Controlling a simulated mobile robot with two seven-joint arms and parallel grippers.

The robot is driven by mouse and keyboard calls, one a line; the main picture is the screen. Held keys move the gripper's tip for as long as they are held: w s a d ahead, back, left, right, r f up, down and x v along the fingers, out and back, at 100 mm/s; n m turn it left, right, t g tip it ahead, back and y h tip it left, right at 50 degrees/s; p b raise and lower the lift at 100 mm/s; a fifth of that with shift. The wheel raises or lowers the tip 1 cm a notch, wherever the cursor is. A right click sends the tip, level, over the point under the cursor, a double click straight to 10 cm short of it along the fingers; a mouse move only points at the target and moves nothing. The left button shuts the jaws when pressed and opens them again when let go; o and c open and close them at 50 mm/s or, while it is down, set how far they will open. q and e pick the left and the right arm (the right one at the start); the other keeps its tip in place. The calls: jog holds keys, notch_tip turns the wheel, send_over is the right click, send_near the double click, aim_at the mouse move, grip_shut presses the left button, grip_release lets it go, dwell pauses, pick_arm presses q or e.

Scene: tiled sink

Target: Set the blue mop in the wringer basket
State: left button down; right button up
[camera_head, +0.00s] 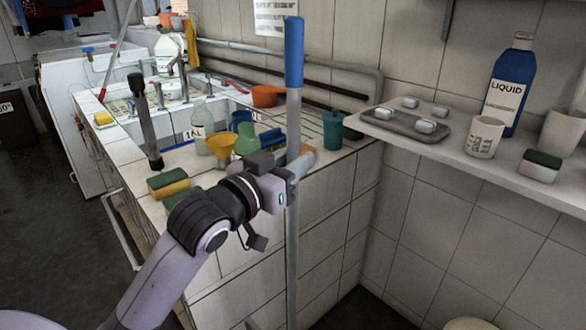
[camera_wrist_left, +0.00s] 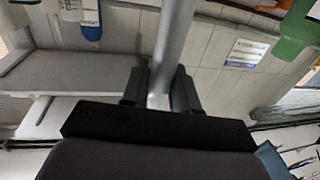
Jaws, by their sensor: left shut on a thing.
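The mop (camera_head: 294,52) has a blue grip at the top and a long grey pole, standing near upright in the head view. My left gripper (camera_head: 291,172) is shut around the pole below the blue grip. In the left wrist view, the grey pole (camera_wrist_left: 174,45) runs up from between the two dark fingers. The pole leaves the bottom edge of the head view, so the mop head is hidden. No wringer basket can be made out. A pale rounded rim (camera_head: 470,324) shows at the bottom edge; I cannot tell what it belongs to. My right gripper is not in view.
The tiled sink counter (camera_head: 330,167) behind the pole carries a yellow funnel (camera_head: 221,146), a teal bottle (camera_head: 333,130) and sponges (camera_head: 168,183). A wall shelf (camera_head: 450,146) on the right holds a tray (camera_head: 405,124), a mug (camera_head: 484,137) and a blue bottle (camera_head: 509,84).

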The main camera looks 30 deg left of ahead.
pick_arm(q)
jog(key=shift+f, duration=0.15)
jog(key=shift+f, duration=0.1)
jog(key=c, duration=0.9)
grip_release()
jog(key=shift+f, duration=0.15)
jog(key=shift+o, duration=0.2)
